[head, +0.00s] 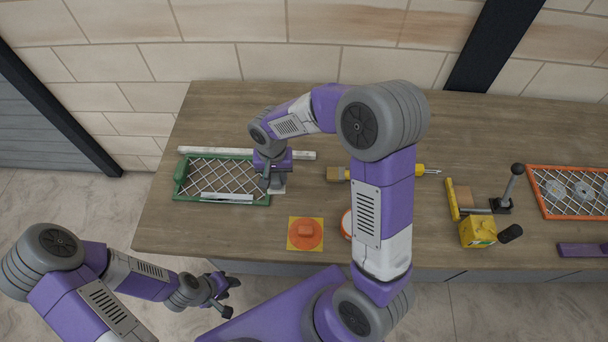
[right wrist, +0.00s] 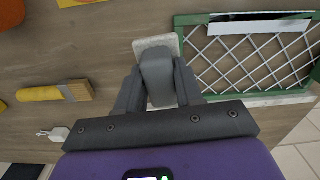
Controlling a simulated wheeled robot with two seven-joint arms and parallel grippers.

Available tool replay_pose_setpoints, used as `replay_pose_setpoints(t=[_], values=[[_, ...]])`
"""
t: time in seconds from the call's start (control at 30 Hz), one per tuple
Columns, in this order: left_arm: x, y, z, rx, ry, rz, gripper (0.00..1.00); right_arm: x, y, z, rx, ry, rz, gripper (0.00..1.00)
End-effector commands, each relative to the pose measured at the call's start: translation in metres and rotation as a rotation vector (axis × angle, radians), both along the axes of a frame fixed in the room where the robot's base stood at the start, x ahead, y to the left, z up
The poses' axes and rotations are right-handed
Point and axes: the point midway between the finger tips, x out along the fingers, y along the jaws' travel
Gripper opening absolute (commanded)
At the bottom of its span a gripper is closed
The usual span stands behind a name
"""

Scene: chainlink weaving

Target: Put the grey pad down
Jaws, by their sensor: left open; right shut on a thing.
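The grey pad (right wrist: 157,48) has a pale speckled flat base and a grey block-like grip (right wrist: 157,75). My right gripper (right wrist: 158,88) is shut on that grip, one finger on each side. In the head view the pad's pale base (head: 278,187) shows below my right gripper (head: 270,180), at the right end of the green frame (head: 181,178). The base is at or very close to the table top; contact cannot be told. My left gripper (head: 222,294) is open and empty, off the table's front edge at lower left.
Wire mesh fills the green frame, with a white strip (head: 227,197) along its front. A long pale bar (head: 300,155) lies behind.

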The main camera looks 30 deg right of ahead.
Motion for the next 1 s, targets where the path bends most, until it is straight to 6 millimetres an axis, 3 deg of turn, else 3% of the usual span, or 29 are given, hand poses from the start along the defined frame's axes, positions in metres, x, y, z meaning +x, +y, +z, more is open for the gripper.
replay_pose_setpoints(t=[0.03,0.1,0.2,0.33,0.43,0.7,1.0], values=[[0.0,0.0,0.0,0.0,0.0,0.0,0.43,0.003,-0.022,0.009,0.002,-0.004,-0.099,0.08],[0.0,0.0,0.0,0.0,0.0,0.0,0.43,0.003,-0.045,0.017,0.0,-0.002,-0.217,0.08],[0.0,0.0,0.0,0.0,0.0,0.0,0.43,0.002,-0.072,0.028,-0.004,-0.001,-0.353,0.08],[0.0,0.0,0.0,0.0,0.0,0.0,0.43,-0.001,-0.094,0.036,-0.009,0.003,-0.459,0.08],[0.0,0.0,-0.002,0.0,0.0,0.0,0.43,-0.003,-0.099,0.028,-0.011,0.005,-0.489,0.08],[0.0,0.0,-0.009,0.0,-0.001,0.0,0.43,-0.003,-0.099,-0.019,-0.011,0.005,-0.491,0.08],[0.0,0.0,-0.014,0.0,0.0,0.0,0.43,-0.003,-0.099,-0.048,-0.011,0.005,-0.489,0.08]])
